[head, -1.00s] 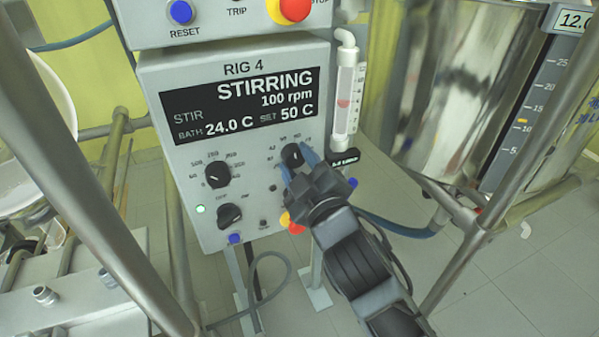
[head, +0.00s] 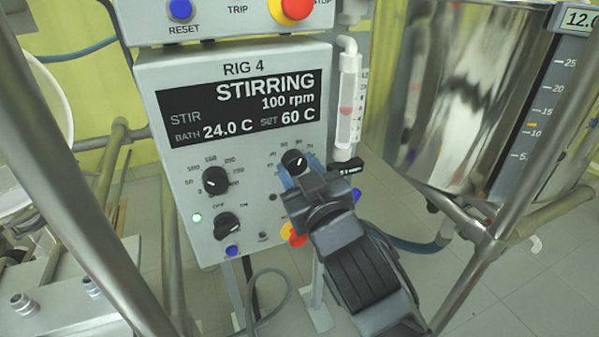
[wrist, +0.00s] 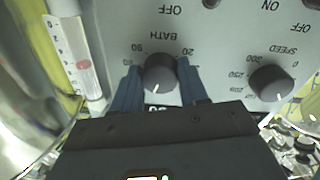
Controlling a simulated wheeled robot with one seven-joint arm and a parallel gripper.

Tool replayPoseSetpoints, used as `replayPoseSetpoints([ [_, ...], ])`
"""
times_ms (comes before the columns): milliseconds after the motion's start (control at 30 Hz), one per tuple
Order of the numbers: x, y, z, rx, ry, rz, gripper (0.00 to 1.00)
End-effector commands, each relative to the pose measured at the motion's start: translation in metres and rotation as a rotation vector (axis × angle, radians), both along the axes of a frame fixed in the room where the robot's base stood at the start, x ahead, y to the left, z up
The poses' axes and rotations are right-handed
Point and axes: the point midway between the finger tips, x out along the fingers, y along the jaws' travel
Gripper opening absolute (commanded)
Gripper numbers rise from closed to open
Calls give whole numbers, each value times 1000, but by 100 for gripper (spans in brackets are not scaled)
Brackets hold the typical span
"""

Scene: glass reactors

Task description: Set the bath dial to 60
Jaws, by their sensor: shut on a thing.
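The bath dial (head: 294,160) is a black knob with a white pointer line, at the right of the RIG 4 panel. My gripper (head: 299,172) is shut on it, with blue fingers on both sides. In the wrist view the bath dial (wrist: 160,74) sits between the two blue fingertips, below the upside-down BATH label. The display (head: 240,108) reads STIRRING, 100 rpm, BATH 24.0 C, SET 60 C. Part of the dial's scale is hidden behind my gripper in the head view.
The speed dial (head: 215,181) is left of the bath dial, with an on/off knob (head: 227,226) below it. A red and yellow button (head: 296,235) is just below my gripper. A flow tube (head: 347,105) and a steel vessel (head: 455,95) stand to the right. Metal frame bars cross both sides.

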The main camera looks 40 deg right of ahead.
Motion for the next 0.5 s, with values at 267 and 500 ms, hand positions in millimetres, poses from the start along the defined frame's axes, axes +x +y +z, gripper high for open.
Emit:
replayPoseSetpoints([
  [267,0,-1,-3,2,7,-2,13],
  [500,0,-1,-2,1,5,-1,60],
])
